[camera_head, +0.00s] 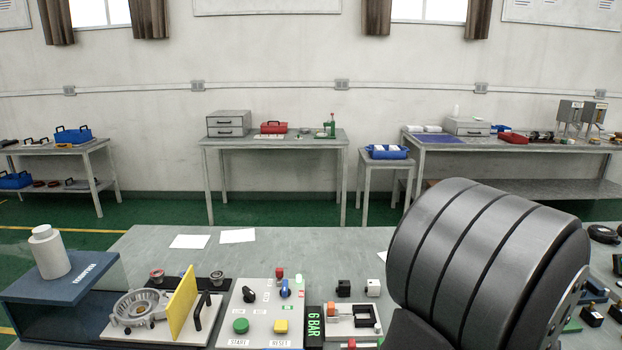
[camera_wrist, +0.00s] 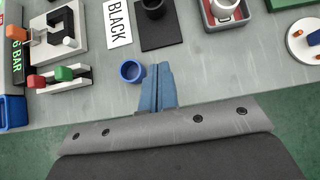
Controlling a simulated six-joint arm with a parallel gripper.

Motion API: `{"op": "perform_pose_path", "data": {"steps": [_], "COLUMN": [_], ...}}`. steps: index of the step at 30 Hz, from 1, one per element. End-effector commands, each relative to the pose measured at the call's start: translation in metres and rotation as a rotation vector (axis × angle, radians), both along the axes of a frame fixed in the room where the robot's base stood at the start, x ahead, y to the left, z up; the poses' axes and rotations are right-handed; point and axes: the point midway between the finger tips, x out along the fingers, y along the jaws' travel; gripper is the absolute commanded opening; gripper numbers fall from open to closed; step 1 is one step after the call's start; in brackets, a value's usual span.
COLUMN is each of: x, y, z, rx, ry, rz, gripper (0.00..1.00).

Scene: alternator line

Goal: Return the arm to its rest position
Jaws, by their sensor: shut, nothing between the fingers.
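My gripper (camera_wrist: 158,72) shows in the wrist view as two blue-grey fingers pressed together, with nothing between them. It is above the front part of the grey bench. In the head view my dark grey arm link fills the right foreground, and my gripper is not visible there.
The bench (camera_head: 350,262) carries a control panel (camera_head: 262,310) with buttons, a fixture with a yellow plate (camera_head: 180,305), and a blue stand (camera_head: 75,280). The wrist view shows a BLACK label (camera_wrist: 117,22) and a dark square plate (camera_wrist: 158,32). Side tables stand behind.

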Motion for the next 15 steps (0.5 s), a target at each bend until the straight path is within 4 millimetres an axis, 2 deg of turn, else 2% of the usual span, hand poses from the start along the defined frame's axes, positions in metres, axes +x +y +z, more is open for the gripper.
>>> {"op": "perform_pose_path", "data": {"steps": [1, 15], "x": [0.008, 0.065], "y": [0.002, 0.002], "z": [-0.01, -0.066], "rx": [0.006, 0.005], "ry": [0.004, 0.004], "rz": [0.004, 0.004], "gripper": [0.0, 0.0]}}
